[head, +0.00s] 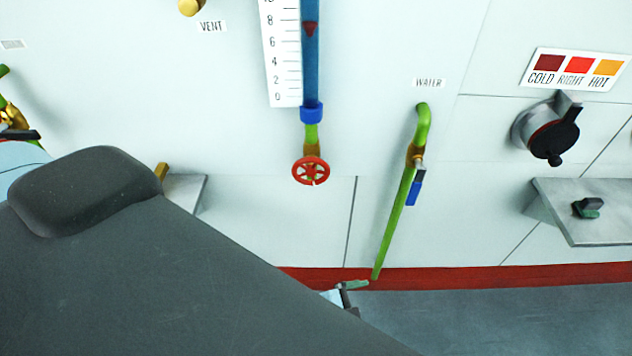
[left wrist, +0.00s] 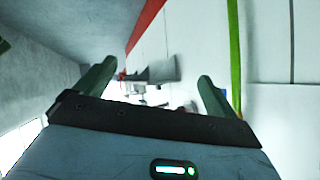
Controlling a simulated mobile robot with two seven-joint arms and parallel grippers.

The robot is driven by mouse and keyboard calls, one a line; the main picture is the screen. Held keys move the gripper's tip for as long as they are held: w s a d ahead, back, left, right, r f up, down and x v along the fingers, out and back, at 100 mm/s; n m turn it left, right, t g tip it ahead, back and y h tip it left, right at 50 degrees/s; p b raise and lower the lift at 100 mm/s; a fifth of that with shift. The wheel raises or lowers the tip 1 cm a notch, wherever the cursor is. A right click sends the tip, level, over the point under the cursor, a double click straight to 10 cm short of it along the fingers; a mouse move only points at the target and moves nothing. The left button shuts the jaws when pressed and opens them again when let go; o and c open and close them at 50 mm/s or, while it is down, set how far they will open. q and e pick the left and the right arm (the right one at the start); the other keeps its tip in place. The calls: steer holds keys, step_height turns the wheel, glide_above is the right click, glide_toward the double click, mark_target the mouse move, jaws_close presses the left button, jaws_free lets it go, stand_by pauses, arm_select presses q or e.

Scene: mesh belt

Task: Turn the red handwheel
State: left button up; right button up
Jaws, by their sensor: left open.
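The red handwheel (head: 311,171) is a small spoked wheel on the pale wall, at the bottom of a blue sight tube (head: 311,60) with a level scale. My left gripper (head: 350,287) shows only in small part in the head view, below and to the right of the handwheel and clear of it; my dark arm hides the rest. In the left wrist view both fingers of the left gripper (left wrist: 155,87) stand wide apart with nothing between them. I cannot make out the handwheel for certain there. My right gripper is in neither view.
A green water pipe (head: 394,220) with a blue-handled valve (head: 414,188) runs down the wall right of the handwheel. A grey shelf (head: 590,220) and a black dial (head: 553,137) are farther right. The wall around the handwheel is clear.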

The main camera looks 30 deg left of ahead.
arm_select(q)
step_height(320, 180, up, 7)
steer(key=w+d+n+t+h, duration=0.3)
steer(key=n, duration=0.3)
steer(key=w+a+r+n+t+y+b, duration=0.1)
steer(key=w+a+r+n+t+y, duration=0.2)
steer(key=r+n, duration=0.45)
steer(key=w+a+r+n+t, duration=0.1)
steer(key=a+r+n+t, duration=0.35)
steer(key=n, duration=0.65)
steer(key=n+g+y+b, duration=0.1)
steer(key=n+g+y, duration=0.4)
steer(key=n+y, duration=1.75)
glide_toward(311, 172)
steer(key=w+a+r+n+h, duration=0.1)
steer(key=a+r+n+h, duration=0.25)
steer(key=n+h, duration=0.3)
steer(key=shift+m, duration=0.25)
steer(key=x, duration=0.6)
steer(key=shift+p, duration=0.4)
steer(key=shift+x, duration=0.8)
steer(key=shift+f, duration=0.15)
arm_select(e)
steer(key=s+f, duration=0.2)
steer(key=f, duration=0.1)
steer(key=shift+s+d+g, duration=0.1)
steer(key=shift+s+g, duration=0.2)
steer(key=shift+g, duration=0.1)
